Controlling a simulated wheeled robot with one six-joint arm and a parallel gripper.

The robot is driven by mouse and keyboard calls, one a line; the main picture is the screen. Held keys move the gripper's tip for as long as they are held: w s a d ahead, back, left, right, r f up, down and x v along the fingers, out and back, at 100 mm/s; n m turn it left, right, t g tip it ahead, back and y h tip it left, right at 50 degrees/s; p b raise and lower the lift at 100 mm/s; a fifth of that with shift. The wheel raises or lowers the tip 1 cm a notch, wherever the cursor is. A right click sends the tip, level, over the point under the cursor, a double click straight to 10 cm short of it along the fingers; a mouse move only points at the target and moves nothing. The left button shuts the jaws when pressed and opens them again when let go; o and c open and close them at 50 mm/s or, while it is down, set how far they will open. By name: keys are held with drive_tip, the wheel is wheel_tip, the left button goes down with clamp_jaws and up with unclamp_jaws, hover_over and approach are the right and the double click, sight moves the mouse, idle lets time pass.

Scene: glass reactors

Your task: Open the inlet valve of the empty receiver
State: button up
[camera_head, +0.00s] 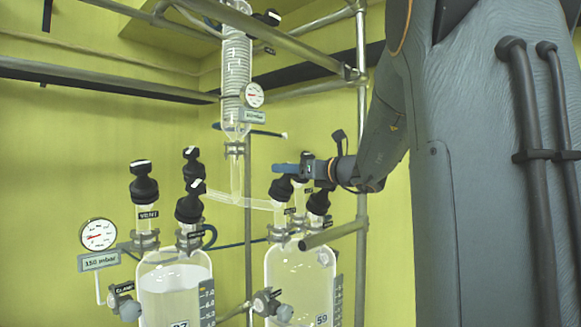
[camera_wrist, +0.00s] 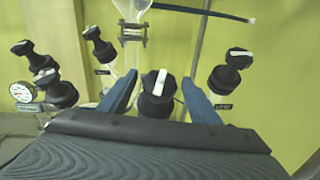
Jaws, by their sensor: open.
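The clear glass receiver on the right (camera_head: 300,265), marked 59, shows no liquid. Several black valve knobs stand on its top, one at its left (camera_head: 281,188) and one at its right (camera_head: 320,203). My gripper (camera_head: 288,169) is over these knobs. In the wrist view, my gripper (camera_wrist: 158,80) is open, its blue fingers either side of a black knob (camera_wrist: 157,104) with a white bar running nearly up the picture. Another knob (camera_wrist: 231,72) is to the right, outside the fingers, above a small label that I cannot read surely.
A receiver (camera_head: 175,290) holding pale liquid stands left, with several black knobs, one labelled VENT (camera_head: 144,185). A gauge (camera_head: 98,235) is beside it. A glass condenser (camera_head: 236,80) hangs above. Metal rails (camera_head: 290,40) and a vertical post (camera_head: 361,240) surround the glassware.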

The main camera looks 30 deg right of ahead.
drive_tip(key=shift+w+a, duration=0.1)
drive_tip(key=shift+w, duration=0.2)
drive_tip(key=c, duration=1.1)
drive_tip(key=shift+o, duration=0.2)
drive_tip(key=shift+n+y, duration=0.3)
